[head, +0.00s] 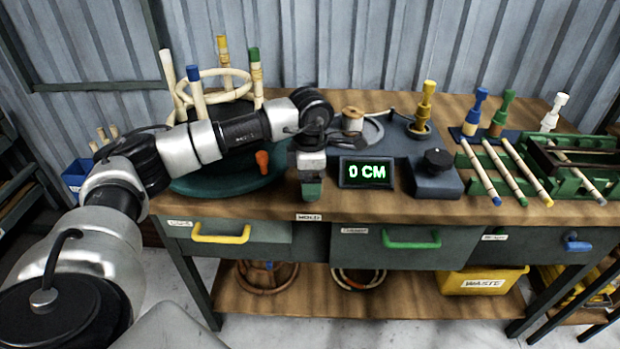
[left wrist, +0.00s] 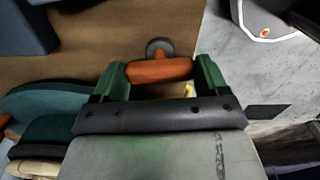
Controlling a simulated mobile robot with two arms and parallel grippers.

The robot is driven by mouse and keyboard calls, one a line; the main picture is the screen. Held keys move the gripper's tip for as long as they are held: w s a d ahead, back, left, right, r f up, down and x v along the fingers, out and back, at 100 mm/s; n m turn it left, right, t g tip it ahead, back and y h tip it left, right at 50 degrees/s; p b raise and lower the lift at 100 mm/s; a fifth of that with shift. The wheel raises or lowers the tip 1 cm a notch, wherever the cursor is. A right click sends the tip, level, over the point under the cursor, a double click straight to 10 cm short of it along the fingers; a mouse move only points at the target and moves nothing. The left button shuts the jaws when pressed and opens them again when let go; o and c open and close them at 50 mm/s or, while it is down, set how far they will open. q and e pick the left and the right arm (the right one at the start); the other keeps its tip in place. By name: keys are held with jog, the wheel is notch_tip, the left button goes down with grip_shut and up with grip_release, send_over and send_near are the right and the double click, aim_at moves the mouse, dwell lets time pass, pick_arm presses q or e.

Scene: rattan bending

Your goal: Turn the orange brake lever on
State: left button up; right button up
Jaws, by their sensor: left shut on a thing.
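The orange brake lever (left wrist: 160,71) shows in the left wrist view, with a round grey knob (left wrist: 159,46) at its far side. My left gripper (left wrist: 161,76) has its two green fingers at the lever's ends, shut on it. In the head view my left gripper (head: 311,188) points down at the bench's front edge, beside the mold, and hides the lever. My right gripper is in neither view.
Just left of my gripper is the teal round mold base (head: 215,184) with an orange handle (head: 262,161) and upright pegs. To the right stand a "0 CM" display (head: 366,173), a black knob (head: 437,159) and coloured clamps. Drawers with handles (head: 221,234) lie below.

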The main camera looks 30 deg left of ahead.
pick_arm(q)
jog(key=shift+r+m, duration=0.1)
jog(key=shift+m, duration=0.4)
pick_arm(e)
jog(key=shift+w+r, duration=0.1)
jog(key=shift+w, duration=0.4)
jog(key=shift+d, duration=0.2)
pick_arm(q)
jog(key=o, duration=0.9)
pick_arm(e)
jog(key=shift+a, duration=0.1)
